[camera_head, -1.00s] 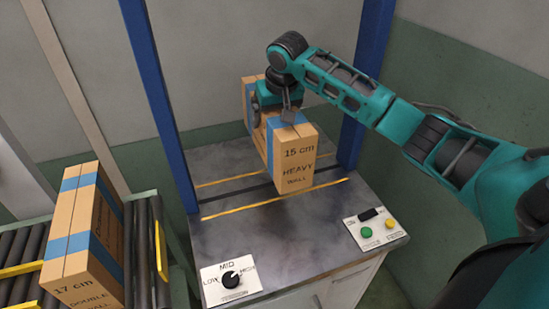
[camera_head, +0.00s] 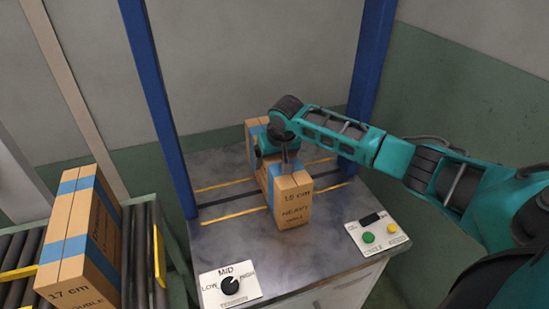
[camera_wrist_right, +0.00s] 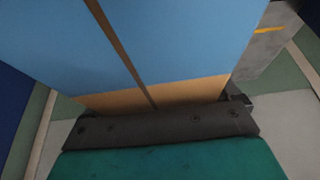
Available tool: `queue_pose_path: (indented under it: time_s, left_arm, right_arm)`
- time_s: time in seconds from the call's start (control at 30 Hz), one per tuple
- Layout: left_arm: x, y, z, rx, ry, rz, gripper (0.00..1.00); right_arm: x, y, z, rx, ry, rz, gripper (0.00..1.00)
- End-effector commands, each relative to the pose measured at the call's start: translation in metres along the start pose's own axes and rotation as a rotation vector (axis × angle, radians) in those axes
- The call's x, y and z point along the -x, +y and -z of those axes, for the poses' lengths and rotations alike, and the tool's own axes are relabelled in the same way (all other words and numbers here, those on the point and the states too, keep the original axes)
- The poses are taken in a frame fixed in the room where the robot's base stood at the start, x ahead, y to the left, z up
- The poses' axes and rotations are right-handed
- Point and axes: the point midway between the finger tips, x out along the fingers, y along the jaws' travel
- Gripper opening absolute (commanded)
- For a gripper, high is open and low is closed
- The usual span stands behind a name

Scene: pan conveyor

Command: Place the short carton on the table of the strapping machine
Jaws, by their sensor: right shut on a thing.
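The short carton (camera_head: 291,204), brown with blue tape and marked "15 cm HEAVY WALL", is upright at the table of the strapping machine (camera_head: 235,245). Its base looks at or very near the table top, between the blue posts and across the slot. My right gripper (camera_head: 283,160) is shut on the carton from above, near its middle. In the right wrist view the blue tape and brown side of the carton (camera_wrist_right: 185,92) fill most of the picture, close against the dark gripper body (camera_wrist_right: 160,128). The fingertips are hidden there. My left gripper is not in view.
A taller carton (camera_head: 75,240) marked "17 cm DOUBLE WALL" stands on the roller conveyor (camera_head: 140,250) at left. Blue posts (camera_head: 160,110) rise at both table sides. A tension knob (camera_head: 230,286) and a button panel (camera_head: 377,233) sit at the front edge.

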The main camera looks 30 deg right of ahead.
Motion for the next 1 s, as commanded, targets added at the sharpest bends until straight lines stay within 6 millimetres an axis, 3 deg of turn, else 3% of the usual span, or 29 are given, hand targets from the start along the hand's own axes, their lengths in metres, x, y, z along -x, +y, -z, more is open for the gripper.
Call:
queue_pose_path:
  time_s: [0.2,0.23,0.3,0.67,1.0]
  left_arm:
    - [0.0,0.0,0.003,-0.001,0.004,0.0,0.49]
    - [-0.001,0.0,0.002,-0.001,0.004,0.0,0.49]
    - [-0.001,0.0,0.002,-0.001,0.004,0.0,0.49]
    - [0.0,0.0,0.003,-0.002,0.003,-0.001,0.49]
    - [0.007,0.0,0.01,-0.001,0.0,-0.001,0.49]
  right_arm:
    - [0.0,0.0,0.001,-0.001,0.004,0.001,0.31]
    - [-0.001,0.0,-0.001,0.0,0.0,0.0,0.92]
    - [-0.001,0.0,-0.001,0.0,0.0,0.0,0.98]
    - [0.007,0.0,0.001,0.0,0.001,0.0,1.0]
    - [0.074,0.0,0.001,0.002,0.002,0.0,1.0]
